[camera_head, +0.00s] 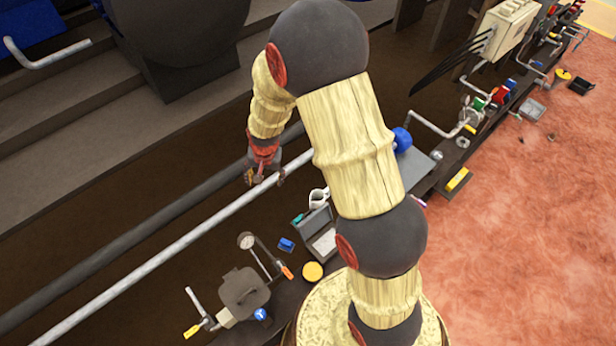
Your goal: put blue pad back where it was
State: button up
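A small blue block (286,244), which may be the blue pad, lies on the dark bench left of an open grey box. My gripper (264,180) hangs above and left of it, over the long pipes at the bench's back. The gripper is small and dark in this view, and its fingers are hard to make out. I cannot tell whether it is open or holds something. A rounder blue thing (402,139) shows behind my arm at the right. My arm hides part of the bench.
The open grey box (322,242), a white mug (318,198) and a yellow disc (312,271) stand near the blue block. A gauge (246,240) and dark grey box (243,290) are at left. Long pipes (180,238) run behind. The reddish floor (520,250) at right is mostly clear.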

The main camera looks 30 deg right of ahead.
jog(key=s+r+n+t, duration=0.15)
jog(key=s+r, duration=0.25)
jog(key=r, duration=0.6)
jog(key=s+r+n, duration=0.2)
jog(key=s+r, duration=0.2)
jog(key=r, duration=0.7)
jog(key=s+r+n+t, duration=0.1)
jog(key=s+r+n, duration=0.1)
jog(key=s+r, duration=0.3)
jog(key=s+d+r+n+t, duration=0.1)
jog(key=s+r, duration=0.5)
jog(key=s, duration=0.7)
jog(key=shift+r+n, duration=0.3)
jog(key=shift+n, duration=0.05)
